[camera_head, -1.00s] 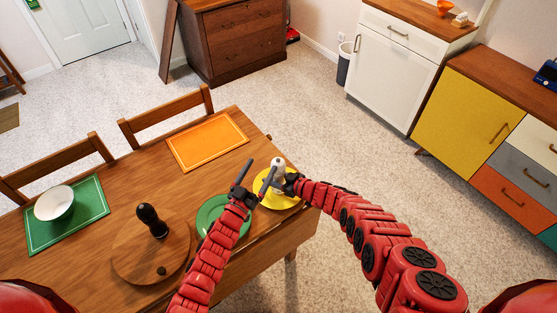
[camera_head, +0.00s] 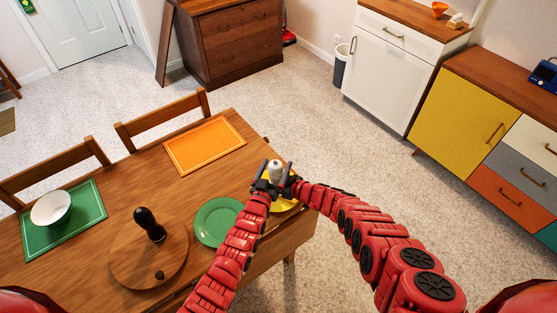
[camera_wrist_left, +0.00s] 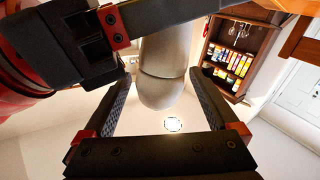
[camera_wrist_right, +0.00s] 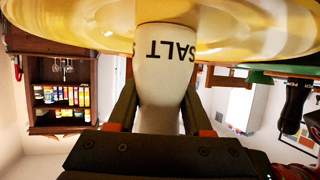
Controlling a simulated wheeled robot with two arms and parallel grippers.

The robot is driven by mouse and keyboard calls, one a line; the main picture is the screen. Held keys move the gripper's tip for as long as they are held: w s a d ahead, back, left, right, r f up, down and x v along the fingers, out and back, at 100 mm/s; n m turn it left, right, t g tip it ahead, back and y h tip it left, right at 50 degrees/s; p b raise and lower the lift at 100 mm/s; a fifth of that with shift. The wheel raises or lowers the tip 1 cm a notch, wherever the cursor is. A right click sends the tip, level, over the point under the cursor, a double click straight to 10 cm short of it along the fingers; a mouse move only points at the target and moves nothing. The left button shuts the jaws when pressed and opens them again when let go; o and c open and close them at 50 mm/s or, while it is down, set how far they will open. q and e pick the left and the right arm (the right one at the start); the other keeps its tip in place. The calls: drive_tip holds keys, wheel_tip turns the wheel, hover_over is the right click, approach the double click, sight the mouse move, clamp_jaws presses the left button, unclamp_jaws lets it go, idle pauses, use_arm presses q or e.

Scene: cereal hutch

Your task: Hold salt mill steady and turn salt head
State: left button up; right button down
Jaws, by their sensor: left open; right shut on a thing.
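The pale salt mill (camera_head: 276,169) stands upright over the yellow plate (camera_head: 287,206) at the table's right end. In the right wrist view its body (camera_wrist_right: 160,75) appears upside down with the lettering SALT. My right gripper (camera_wrist_right: 160,110) is shut on that body. My left gripper (camera_head: 272,178) is open, with one finger on each side of the mill's upper part. In the left wrist view the rounded grey-white head (camera_wrist_left: 162,92) lies between the spread fingers, with gaps beside it. The mill's base is hidden behind my left gripper in the head view.
A green plate (camera_head: 212,226) lies left of my left forearm. A round wooden board (camera_head: 128,258) holds a dark mill (camera_head: 148,222). An orange placemat (camera_head: 204,146) lies behind, and a white bowl (camera_head: 50,207) sits on a green placemat (camera_head: 88,221).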

sight(279, 161)
use_arm(q)
drive_tip(key=shift+x, duration=1.6)
drive_tip(key=c, duration=1.4)
drive_tip(key=shift+o, duration=0.2)
drive_tip(key=shift+f+h, duration=0.1)
drive_tip(key=shift+h, duration=0.2)
